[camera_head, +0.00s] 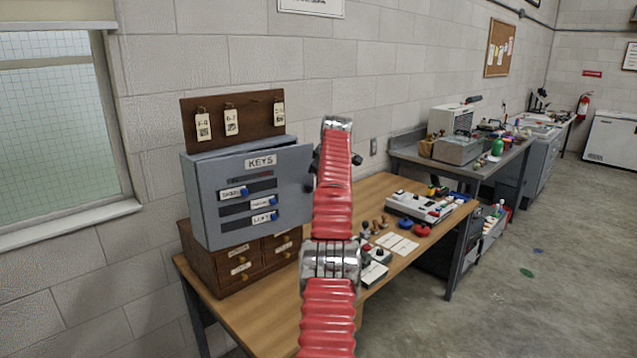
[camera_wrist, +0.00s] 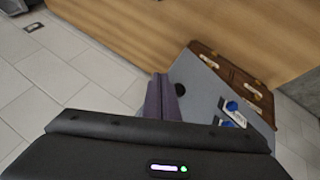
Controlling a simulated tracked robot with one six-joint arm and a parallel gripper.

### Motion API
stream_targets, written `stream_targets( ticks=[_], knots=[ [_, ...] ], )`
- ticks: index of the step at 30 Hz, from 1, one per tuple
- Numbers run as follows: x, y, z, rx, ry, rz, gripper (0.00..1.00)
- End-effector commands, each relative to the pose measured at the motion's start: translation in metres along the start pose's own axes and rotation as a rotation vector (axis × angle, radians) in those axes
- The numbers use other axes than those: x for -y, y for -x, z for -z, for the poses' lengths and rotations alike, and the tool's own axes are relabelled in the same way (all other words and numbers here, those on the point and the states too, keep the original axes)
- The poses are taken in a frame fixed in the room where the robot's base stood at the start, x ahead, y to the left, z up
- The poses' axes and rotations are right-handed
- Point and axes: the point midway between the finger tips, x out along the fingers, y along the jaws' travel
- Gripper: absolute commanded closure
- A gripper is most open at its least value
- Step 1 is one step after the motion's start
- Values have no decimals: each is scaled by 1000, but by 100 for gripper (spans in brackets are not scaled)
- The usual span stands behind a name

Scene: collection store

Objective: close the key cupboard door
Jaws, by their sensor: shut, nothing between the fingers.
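The grey key cupboard (camera_head: 222,190) with a KEYS label stands on the wooden drawer unit at the left of the bench. Its front panel (camera_head: 293,180) carries dark slots and several blue knobs with white labels. I cannot tell how far the door stands from the frame. In the wrist view the grey panel (camera_wrist: 202,92) shows a dark round spot and blue knobs. My gripper (camera_wrist: 165,88) is shut and empty, its fingers beside the panel's edge in the picture; contact is unclear. In the head view my red arm hides most of the gripper, near the panel's right edge.
A drawer unit (camera_head: 235,268) is under the cupboard, and a board with hanging tags (camera_head: 268,118) is behind it. The wooden bench (camera_head: 374,190) holds a white device (camera_head: 422,207), cards and small tools at right. A window (camera_head: 60,120) is at left. Floor is free at right.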

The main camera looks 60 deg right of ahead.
Motion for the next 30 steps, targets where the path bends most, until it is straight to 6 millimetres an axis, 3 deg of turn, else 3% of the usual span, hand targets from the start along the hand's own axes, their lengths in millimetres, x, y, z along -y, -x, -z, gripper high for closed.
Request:
stream_targets(
  ticks=[13, 30],
  knots=[
    [0, 26, 1, -1, 0, -1, 100],
    [1, 106, 3, -1, 1, -2, 100]
  ],
)
